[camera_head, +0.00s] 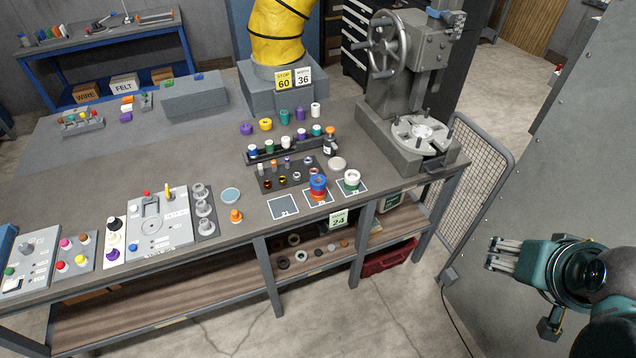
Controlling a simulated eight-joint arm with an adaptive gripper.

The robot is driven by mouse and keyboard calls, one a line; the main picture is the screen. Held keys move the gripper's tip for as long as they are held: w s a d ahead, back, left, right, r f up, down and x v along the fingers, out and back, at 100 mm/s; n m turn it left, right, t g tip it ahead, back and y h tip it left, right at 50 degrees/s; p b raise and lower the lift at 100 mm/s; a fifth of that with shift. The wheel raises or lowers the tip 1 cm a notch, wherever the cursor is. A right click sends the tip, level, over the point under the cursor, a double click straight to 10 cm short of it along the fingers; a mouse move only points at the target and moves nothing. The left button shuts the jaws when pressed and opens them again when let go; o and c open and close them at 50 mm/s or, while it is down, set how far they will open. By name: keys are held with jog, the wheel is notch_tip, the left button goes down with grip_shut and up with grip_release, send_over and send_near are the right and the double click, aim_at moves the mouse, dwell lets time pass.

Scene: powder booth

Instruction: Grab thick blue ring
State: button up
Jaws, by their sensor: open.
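A thick blue ring (318,181) sits on top of an orange-red ring (318,194), stacked on the middle of three dark square pads near the front edge of the workbench. My gripper (489,254) is at the right, out beyond the bench's right end and well apart from the blue ring. Its fingers point left. It is open, with nothing seen between the fingers.
A white and green ring stack (352,179) stands on the right pad; the left pad (284,207) is empty. Small parts racks (290,172) lie behind.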

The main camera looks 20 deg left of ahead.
jog(key=w+a+r+m+g+y, duration=0.1)
jog(key=w+a+m+g, duration=0.5)
jog(key=w+a, duration=1.65)
jog(key=w+a+f+m, duration=0.2)
jog(key=a+f, duration=0.4)
jog(key=a, duration=0.4)
jog(key=w+a+f+m, duration=0.2)
jog(key=a+f, duration=0.5)
jog(key=a, duration=0.4)
jog(key=w+a+f+m+g+h, duration=0.1)
jog(key=a+f+m, duration=0.3)
jog(key=a, duration=0.7)
notch_tip(320, 180, down, 3)
jog(key=shift+w+r+m+b, duration=0.15)
jog(key=shift+w+m+b, duration=0.2)
jog(key=shift+w, duration=0.55)
jog(key=shift+f, duration=1.3)
